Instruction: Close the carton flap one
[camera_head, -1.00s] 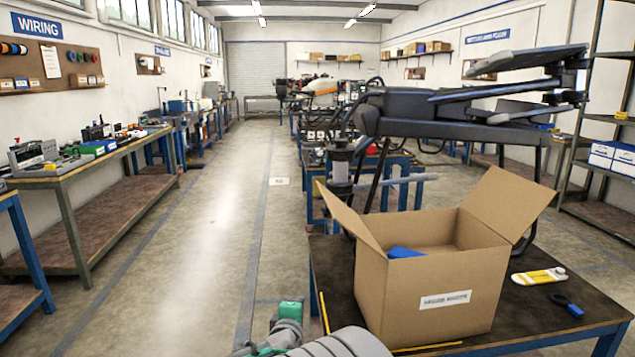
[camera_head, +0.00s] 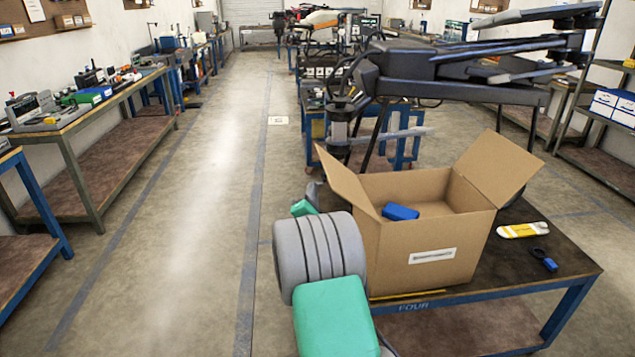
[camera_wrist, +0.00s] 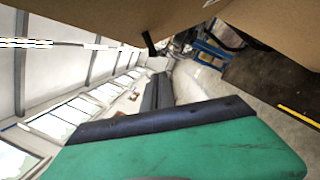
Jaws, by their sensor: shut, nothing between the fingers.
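The open cardboard carton (camera_head: 425,255) stands on the near table, with a white label on its front. Its left flap (camera_head: 347,185) leans up and outward to the left. Its right flap (camera_head: 498,168) also stands open, tilted up and to the right. I cannot tell which is flap one. A blue item (camera_head: 400,212) shows inside. My gripper (camera_head: 312,196) is just left of the left flap, partly hidden behind my grey and green arm. It is shut and empty. In the wrist view, brown cardboard (camera_wrist: 85,15) fills the upper edge, close to the gripper; contact cannot be told.
The dark table top (camera_head: 480,278) bears a yellow and white item (camera_head: 522,230) and a blue and black item (camera_head: 545,260) right of the carton. A large drone (camera_head: 450,75) stands behind the carton. The aisle floor (camera_head: 205,220) on the left is clear.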

